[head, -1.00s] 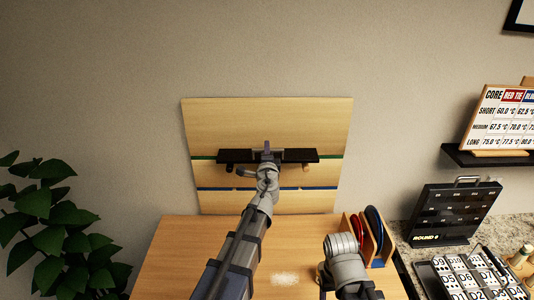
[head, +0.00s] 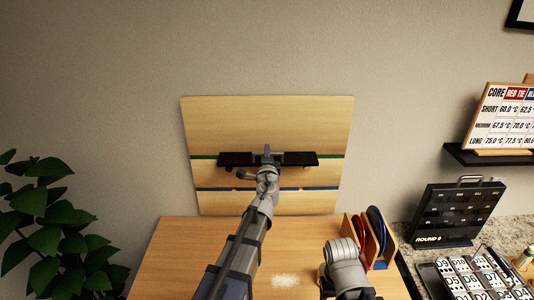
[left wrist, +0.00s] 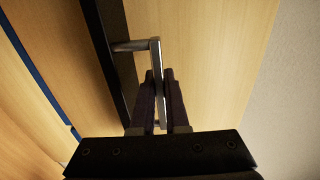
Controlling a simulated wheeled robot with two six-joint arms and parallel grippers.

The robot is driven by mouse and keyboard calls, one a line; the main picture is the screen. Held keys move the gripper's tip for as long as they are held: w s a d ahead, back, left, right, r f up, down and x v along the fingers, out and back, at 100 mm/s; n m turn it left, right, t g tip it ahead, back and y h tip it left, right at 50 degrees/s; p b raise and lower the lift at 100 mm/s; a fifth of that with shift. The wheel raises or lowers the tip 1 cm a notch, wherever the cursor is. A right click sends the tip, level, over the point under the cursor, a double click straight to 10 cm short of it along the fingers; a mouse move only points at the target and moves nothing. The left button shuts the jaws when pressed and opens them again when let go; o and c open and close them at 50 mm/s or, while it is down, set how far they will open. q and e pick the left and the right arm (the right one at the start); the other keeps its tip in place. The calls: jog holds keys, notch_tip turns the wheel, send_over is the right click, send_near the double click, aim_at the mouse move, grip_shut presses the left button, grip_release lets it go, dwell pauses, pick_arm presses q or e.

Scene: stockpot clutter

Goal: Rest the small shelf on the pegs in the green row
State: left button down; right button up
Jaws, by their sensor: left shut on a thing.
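The small shelf (head: 235,159) is a long black board with a grey handle (left wrist: 155,65) on its front. In the head view it lies nearly level across the wooden back panel, over the green row (head: 331,156). Two peg ends (head: 229,169) (head: 306,169) show just under it, one near each side. I cannot tell whether the shelf touches them. My left gripper (head: 267,155) is shut on the shelf's handle; its fingers (left wrist: 160,78) show on the handle in the left wrist view. My right arm shows at the lower right, but its gripper is hidden.
A blue row (head: 215,189) crosses the panel below the shelf. A wooden table (head: 180,255) stands beneath, its left part clear. A rack of red and blue plates (head: 375,235) is at its right back. A plant (head: 50,220) is at left; a black case (head: 455,215) stands right.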

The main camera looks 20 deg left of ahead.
pick_arm(q)
jog(key=shift+f, duration=0.15)
dwell(0.3)
jog(key=c, duration=1.2)
grip_release()
jog(key=shift+c, duration=0.2)
jog(key=shift+s, duration=0.25)
jog(key=shift+s+d, duration=0.15)
jog(key=shift+s, duration=0.2)
jog(key=shift+s+d, duration=0.1)
jog(key=shift+s, duration=0.25)
jog(key=shift+v, duration=2.5)
